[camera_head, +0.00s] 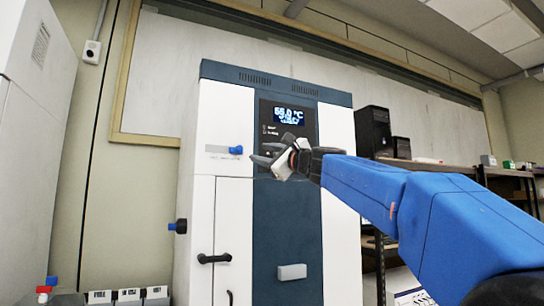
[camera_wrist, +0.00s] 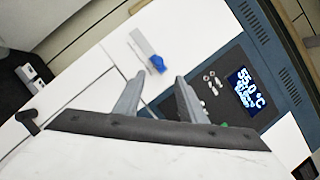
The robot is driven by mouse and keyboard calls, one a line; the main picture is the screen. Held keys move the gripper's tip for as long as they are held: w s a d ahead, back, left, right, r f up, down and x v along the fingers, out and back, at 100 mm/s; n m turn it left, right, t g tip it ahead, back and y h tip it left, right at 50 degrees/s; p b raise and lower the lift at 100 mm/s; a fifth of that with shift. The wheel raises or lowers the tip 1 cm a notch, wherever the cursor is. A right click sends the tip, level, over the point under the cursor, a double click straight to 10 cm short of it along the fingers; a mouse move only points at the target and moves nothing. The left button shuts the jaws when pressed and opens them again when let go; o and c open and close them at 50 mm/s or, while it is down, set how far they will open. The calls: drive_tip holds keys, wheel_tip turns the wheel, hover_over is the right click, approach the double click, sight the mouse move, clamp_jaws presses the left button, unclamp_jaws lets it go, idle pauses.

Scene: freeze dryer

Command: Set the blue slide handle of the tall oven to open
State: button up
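The tall oven (camera_head: 235,110) is a white and dark blue cabinet with a lit display reading about 55.0 °C. Its blue slide handle (camera_head: 236,150) sits at the right end of a short pale rail on the white upper left panel. In the wrist view the blue handle (camera_wrist: 157,64) lies beyond my fingertips, between them in the picture. My gripper (camera_head: 262,155) is in front of the oven, to the right of the handle, near the display. In the wrist view its two fingers (camera_wrist: 158,88) stand apart with nothing between them. The handle is apart from the fingers.
A black door handle (camera_head: 214,259) is on the lower left door. A dark knob (camera_head: 178,226) juts from the oven's left side. A white block-like handle (camera_head: 292,272) is on the dark lower panel. A shelf with black boxes (camera_head: 373,130) stands at right.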

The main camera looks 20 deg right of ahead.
drive_tip(key=shift+v, duration=2.2)
drive_tip(key=s+a+f+n+g, duration=0.3)
drive_tip(key=s+a+f+n, duration=0.1)
drive_tip(key=f, duration=0.7)
drive_tip(key=s+a+f+n+g, duration=0.3)
drive_tip(key=f+n, duration=0.1)
drive_tip(key=f, duration=0.7)
drive_tip(key=s+a+f+n+g, duration=0.3)
drive_tip(key=s+a+f+n, duration=0.1)
drive_tip(key=f, duration=0.7)
drive_tip(key=s+d+f+n+g+h, duration=0.1)
drive_tip(key=s+f+n+g+h, duration=0.1)
drive_tip(key=s+f, duration=0.5)
drive_tip(key=s+d+f+n+g+h, duration=0.2)
drive_tip(key=s+f+n, duration=0.3)
drive_tip(key=f, duration=0.9)
drive_tip(key=s+d+f+n+g+h, duration=0.1)
drive_tip(key=s+f+n, duration=0.3)
drive_tip(key=s+f, duration=0.6)
drive_tip(key=shift+d+f+g+h, duration=0.4)
drive_tip(key=shift+d+f+g, duration=0.2)
drive_tip(key=shift+g, duration=0.2)
